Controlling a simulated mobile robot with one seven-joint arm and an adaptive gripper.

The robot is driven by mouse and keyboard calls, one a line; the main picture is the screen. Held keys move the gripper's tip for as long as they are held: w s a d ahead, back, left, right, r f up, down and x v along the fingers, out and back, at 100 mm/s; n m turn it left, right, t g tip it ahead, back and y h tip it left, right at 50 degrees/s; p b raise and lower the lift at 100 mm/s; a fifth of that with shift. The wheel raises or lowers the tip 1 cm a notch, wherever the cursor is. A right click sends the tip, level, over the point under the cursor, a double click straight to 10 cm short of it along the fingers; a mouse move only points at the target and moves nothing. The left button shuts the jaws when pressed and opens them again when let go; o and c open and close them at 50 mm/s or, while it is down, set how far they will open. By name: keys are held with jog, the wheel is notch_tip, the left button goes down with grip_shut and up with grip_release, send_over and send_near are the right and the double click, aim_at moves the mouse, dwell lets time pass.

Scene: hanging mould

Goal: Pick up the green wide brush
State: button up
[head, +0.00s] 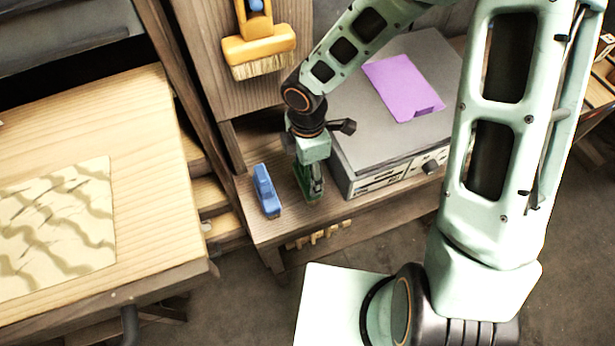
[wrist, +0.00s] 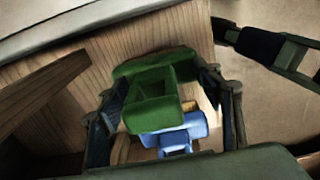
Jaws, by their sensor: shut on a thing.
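The green wide brush (head: 309,190) is on the wooden shelf in the head view, to the right of a blue brush, mostly covered by my gripper (head: 311,172). In the wrist view the green brush (wrist: 150,97) lies between the two fingers of my gripper (wrist: 168,100), which is shut on it. Its wide green end and box-like handle show. I cannot tell whether it still touches the shelf.
The blue brush (head: 266,190) stands close by on the shelf (head: 275,230). A grey box (head: 345,140) with a purple sheet (head: 402,88) is just right of my gripper. An orange brush (head: 258,48) hangs above. A wooden table (head: 150,220) is at left.

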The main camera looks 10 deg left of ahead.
jog(key=shift+w+a+f, duration=0.1)
jog(key=shift+w+f, duration=0.05)
jog(key=shift+f, duration=0.05)
jog(key=shift+w+r, duration=0.15)
jog(key=shift+r, duration=0.35)
grip_shut()
notch_tip(320, 180, up, 2)
jog(key=shift+a+r+p, duration=0.1)
jog(key=shift+r+p, duration=0.15)
jog(key=shift+p, duration=0.3)
jog(key=s+r+p, duration=0.4)
jog(key=s+r, duration=0.5)
jog(key=s, duration=0.5)
jog(key=shift+d+r+p, duration=0.2)
jog(key=shift+d+p, duration=0.05)
jog(key=shift+p, duration=0.05)
jog(key=shift+s, duration=0.1)
